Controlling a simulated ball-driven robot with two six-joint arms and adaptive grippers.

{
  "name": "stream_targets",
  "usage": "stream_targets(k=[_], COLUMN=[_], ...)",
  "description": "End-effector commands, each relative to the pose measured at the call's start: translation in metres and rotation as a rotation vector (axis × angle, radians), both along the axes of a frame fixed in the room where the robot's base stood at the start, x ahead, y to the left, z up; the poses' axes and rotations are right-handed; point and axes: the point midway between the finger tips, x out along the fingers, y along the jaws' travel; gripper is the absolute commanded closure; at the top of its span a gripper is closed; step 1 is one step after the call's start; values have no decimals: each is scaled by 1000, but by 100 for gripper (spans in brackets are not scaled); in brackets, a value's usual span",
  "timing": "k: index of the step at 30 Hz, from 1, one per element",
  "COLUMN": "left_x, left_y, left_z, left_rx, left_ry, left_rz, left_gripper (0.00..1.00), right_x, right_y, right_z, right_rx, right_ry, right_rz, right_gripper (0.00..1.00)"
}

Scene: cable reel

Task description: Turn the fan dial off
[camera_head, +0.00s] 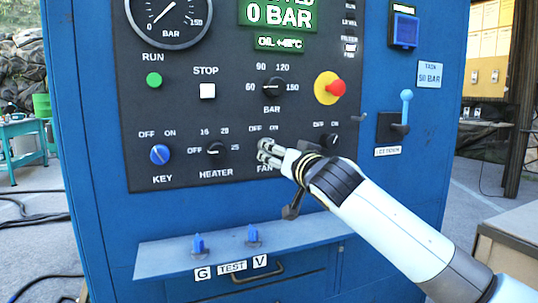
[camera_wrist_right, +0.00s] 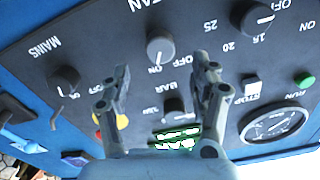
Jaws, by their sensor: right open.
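The fan dial (camera_wrist_right: 160,49) is a round grey knob on the dark control panel, seen upside down in the right wrist view. Its pale pointer mark appears to face the ON label. In the head view the dial is hidden behind my right gripper (camera_head: 267,151), just above the FAN label (camera_head: 264,168). My right gripper is open and empty, with its fingertips (camera_wrist_right: 162,68) to either side of the dial in the right wrist view. I cannot tell whether they touch it. My left gripper is not in view.
The heater dial (camera_head: 214,150) is left of the gripper and the mains dial (camera_head: 331,140) is right of it. The BAR dial (camera_head: 273,87) and red emergency button (camera_head: 337,88) are above. A blue shelf (camera_head: 220,255) with two small valves (camera_head: 253,235) sticks out below.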

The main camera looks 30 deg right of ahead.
Motion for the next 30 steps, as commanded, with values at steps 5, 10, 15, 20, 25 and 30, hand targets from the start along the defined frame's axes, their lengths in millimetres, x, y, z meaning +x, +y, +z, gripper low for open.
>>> stream_targets(k=[5,10,15,20,25,30], left_x=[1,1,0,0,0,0], left_y=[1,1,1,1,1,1], left_z=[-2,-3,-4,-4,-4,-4], left_rx=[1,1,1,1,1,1], left_ry=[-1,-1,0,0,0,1], left_rz=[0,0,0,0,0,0], left_gripper=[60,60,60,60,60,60], right_x=[37,62,73,74,74,74], right_y=[-9,-15,-17,-17,-17,-18], right_z=[0,-1,-1,-1,-1,-1], right_rx=[3,2,1,-1,0,0], right_ry=[0,0,3,2,3,3], right_rz=[-1,0,0,1,1,1], right_gripper=[38,38,38,38,45,68])
